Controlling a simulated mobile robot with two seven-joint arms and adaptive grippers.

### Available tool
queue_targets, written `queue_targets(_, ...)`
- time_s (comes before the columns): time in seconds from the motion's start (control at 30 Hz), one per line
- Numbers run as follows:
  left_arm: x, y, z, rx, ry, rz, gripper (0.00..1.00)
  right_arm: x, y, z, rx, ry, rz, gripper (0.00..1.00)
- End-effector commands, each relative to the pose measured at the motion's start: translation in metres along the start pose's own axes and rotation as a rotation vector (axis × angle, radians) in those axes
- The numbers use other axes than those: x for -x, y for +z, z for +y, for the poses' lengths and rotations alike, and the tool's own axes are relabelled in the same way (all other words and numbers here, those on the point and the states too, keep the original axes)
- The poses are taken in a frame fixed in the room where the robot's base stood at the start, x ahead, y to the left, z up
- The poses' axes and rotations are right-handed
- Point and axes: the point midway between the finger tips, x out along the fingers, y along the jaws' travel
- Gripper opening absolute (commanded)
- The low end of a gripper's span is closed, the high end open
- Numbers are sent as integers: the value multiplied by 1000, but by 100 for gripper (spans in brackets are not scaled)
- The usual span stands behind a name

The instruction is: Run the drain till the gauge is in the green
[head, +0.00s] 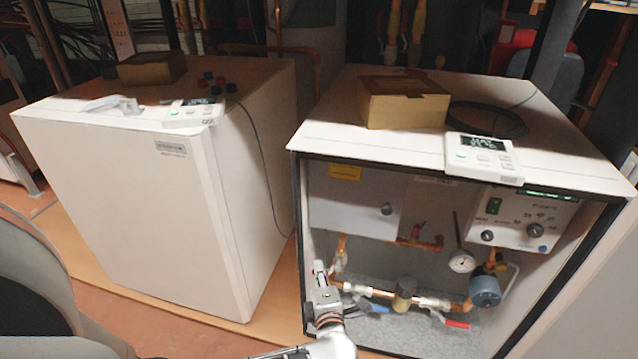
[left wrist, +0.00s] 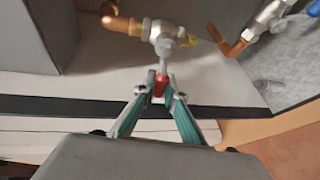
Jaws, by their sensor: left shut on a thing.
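The open right-hand heat pump cabinet (head: 375,190) holds copper pipes, valves and a round white gauge (head: 462,262). The gauge is too small to read its needle or any green band. My left gripper (head: 320,272) is at the lower left of the cabinet opening, by a small valve (head: 339,260). In the left wrist view my left gripper (left wrist: 160,88) is shut on a small red handle (left wrist: 160,82), below a silver valve body (left wrist: 168,38) on a copper pipe. The fingertips hide part of the handle. My right gripper is not in view.
A blue-handled valve (head: 376,308) and a red-handled valve (head: 455,322) sit low in the cabinet, with a blue-grey pump (head: 484,291) on the right. A cardboard box (head: 402,102) and a white controller (head: 484,158) lie on top. A closed white cabinet (head: 130,200) stands left.

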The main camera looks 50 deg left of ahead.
Motion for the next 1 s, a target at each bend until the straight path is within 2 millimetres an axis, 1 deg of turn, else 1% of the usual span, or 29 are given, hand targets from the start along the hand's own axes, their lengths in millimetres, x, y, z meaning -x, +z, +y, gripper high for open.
queue_targets(0.6, -1, 6, -18, 378, -162, -81, 0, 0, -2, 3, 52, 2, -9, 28)
queue_targets(0.8, -2, 7, -22, 456, -196, -98, 0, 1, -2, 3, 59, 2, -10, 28)
queue_targets(1.0, -1, 9, -23, 494, -211, -108, 0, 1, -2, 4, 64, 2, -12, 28)
